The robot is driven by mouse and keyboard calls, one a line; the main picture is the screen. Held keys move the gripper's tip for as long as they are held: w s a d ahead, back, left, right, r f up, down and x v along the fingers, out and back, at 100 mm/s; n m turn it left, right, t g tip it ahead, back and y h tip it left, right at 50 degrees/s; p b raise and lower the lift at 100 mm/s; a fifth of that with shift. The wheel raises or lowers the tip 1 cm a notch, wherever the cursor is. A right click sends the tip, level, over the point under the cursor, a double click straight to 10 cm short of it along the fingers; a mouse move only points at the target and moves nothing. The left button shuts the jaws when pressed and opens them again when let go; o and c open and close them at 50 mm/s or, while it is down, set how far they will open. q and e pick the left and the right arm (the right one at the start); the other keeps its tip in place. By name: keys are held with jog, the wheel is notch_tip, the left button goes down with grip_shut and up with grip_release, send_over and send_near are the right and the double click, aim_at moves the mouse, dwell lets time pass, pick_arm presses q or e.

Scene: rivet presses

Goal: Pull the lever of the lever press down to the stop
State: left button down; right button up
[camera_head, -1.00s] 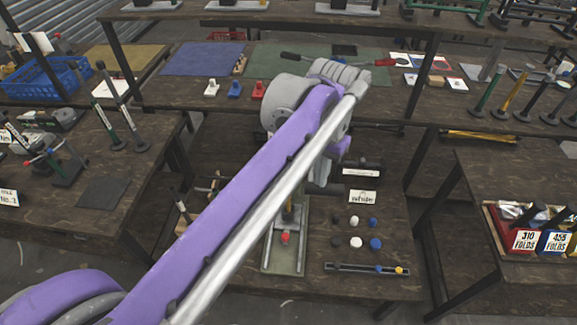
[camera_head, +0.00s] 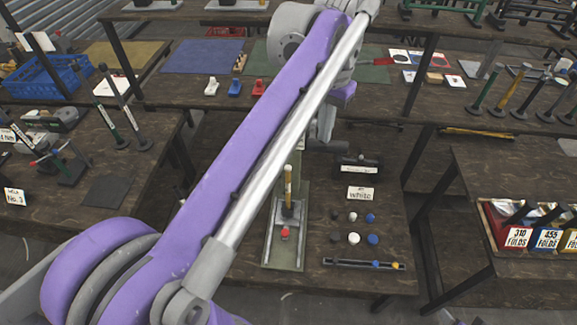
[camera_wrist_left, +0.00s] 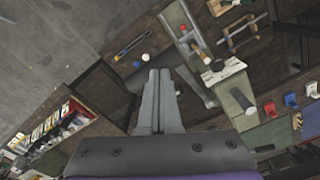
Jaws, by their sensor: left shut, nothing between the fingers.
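The press, the likely lever press, stands on the middle table with a grey-green base plate (camera_head: 284,257), a tan upright piece (camera_head: 288,185) and a red piece (camera_head: 285,233) low at the front. My left arm hides its upper part in the head view, and I cannot make out the lever for certain. Its base also shows in the left wrist view (camera_wrist_left: 176,17). My left gripper (camera_wrist_left: 160,76) is shut and empty, its fingers pointing over the middle table. In the head view the gripper (camera_head: 322,128) shows partly, behind the arm and above the press. My right gripper is not in view.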

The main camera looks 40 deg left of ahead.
pick_arm(q)
jog(key=shift+s+r, duration=0.2)
jog(key=shift+r, duration=2.4)
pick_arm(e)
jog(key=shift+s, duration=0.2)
